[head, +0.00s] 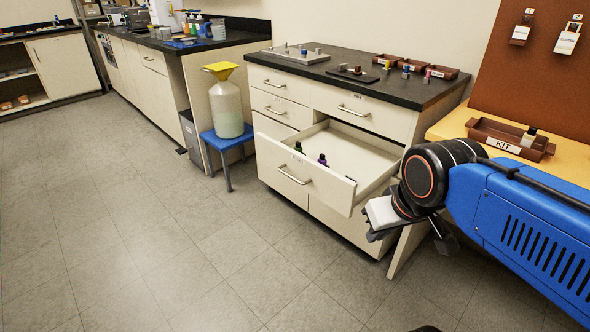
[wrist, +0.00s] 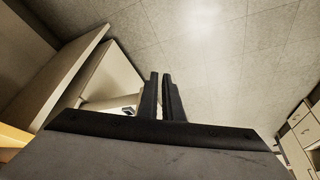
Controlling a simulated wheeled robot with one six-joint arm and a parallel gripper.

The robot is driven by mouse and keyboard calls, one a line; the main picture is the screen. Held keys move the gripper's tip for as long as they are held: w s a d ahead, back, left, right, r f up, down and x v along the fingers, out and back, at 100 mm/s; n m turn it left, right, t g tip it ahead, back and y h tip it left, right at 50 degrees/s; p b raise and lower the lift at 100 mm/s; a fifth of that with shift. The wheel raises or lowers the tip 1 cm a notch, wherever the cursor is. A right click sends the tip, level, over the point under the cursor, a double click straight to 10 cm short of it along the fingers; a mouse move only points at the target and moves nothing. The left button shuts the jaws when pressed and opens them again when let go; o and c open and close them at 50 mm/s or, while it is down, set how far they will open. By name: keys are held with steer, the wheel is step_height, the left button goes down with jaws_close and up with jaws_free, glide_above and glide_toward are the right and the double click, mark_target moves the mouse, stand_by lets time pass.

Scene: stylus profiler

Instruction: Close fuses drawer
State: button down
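The open drawer (head: 303,178) is pulled well out of the counter cabinet. Its front has a bar handle (head: 294,176), and two small dark items, one green (head: 298,147) and one purple (head: 322,159), stand inside. I cannot read a fuses label on it. My gripper (head: 376,236) is low beside the drawer's right side, near its front corner. In the wrist view, pale panels that look like the drawer (wrist: 75,72) are at the left. The two dark fingers (wrist: 161,92) are close together with a narrow gap, holding nothing visible; contact with the drawer is unclear.
The other cabinet drawers (head: 355,110) look shut. A blue stool (head: 228,143) with a yellow-topped jug (head: 226,105) stands left of the cabinet. A KIT tray (head: 477,131) is on the yellow bench at right. The floor (head: 215,245) before the drawer is clear.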

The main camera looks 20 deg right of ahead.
steer(key=w+r+n+h, duration=0.1)
steer(key=w+r, duration=0.3)
steer(key=w, duration=0.6)
steer(key=w+a+r+n+t+h, duration=0.1)
steer(key=w+a, duration=0.5)
steer(key=w, duration=0.3)
steer(key=w+a+n+h, duration=0.1)
steer(key=w+a, duration=0.4)
steer(key=w, duration=0.5)
steer(key=n+t, duration=0.1)
steer(key=n, duration=0.1)
glide_toward(279, 158)
step_height(279, 158, down, 4)
steer(key=w, duration=0.2)
steer(key=shift+w+d+r, duration=0.2)
steer(key=shift+w+d, duration=0.05)
steer(key=shift+d, duration=0.2)
steer(key=w+d, duration=0.6)
steer(key=d, duration=0.5)
steer(key=w+d, duration=0.7)
steer(key=d, duration=0.5)
steer(key=shift+w+d, duration=0.25)
steer(key=shift+d, duration=0.05)
